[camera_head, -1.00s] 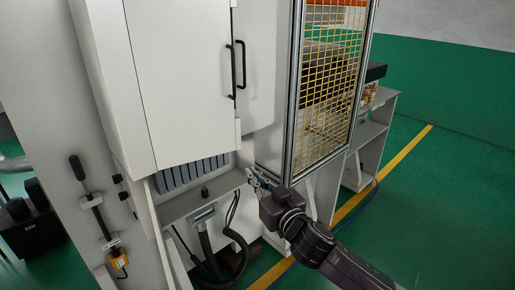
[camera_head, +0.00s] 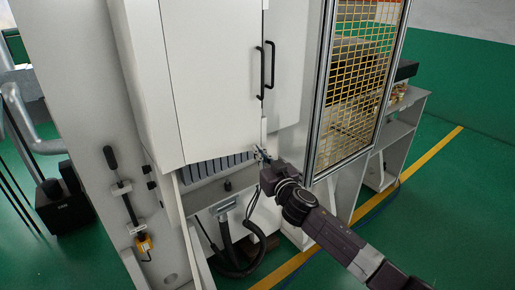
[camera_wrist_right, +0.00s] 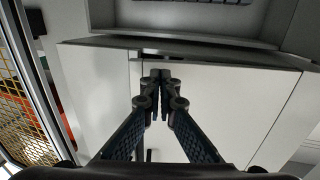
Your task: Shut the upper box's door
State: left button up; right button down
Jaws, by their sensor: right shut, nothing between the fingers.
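The upper box is a white cabinet with a flat door (camera_head: 210,85). A black bar handle (camera_head: 261,72) runs along the door's right edge, with a second one (camera_head: 271,65) on the panel beside it. My left gripper is not in view.
A metal-framed yellow mesh panel (camera_head: 362,90) stands right of the box, close to my right arm. Below the box are a recess with a thick black hose (camera_head: 228,235). A grey bench (camera_head: 400,135) stands at right. Green floor (camera_head: 455,215) is open at right.

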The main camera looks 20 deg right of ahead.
aim_at(252, 140)
jog(key=shift+w, duration=0.6)
jog(key=w+b, duration=0.1)
jog(key=w, duration=0.1)
jog(key=w+b, duration=0.1)
jog(key=w, duration=0.1)
jog(key=w+b, duration=0.1)
jog(key=w, duration=0.1)
jog(key=shift+w+a+f, duration=0.1)
jog(key=shift+a+f, duration=0.05)
jog(key=shift+a, duration=0.15)
jog(key=shift+r, duration=0.35)
jog(key=shift+d+f, duration=0.1)
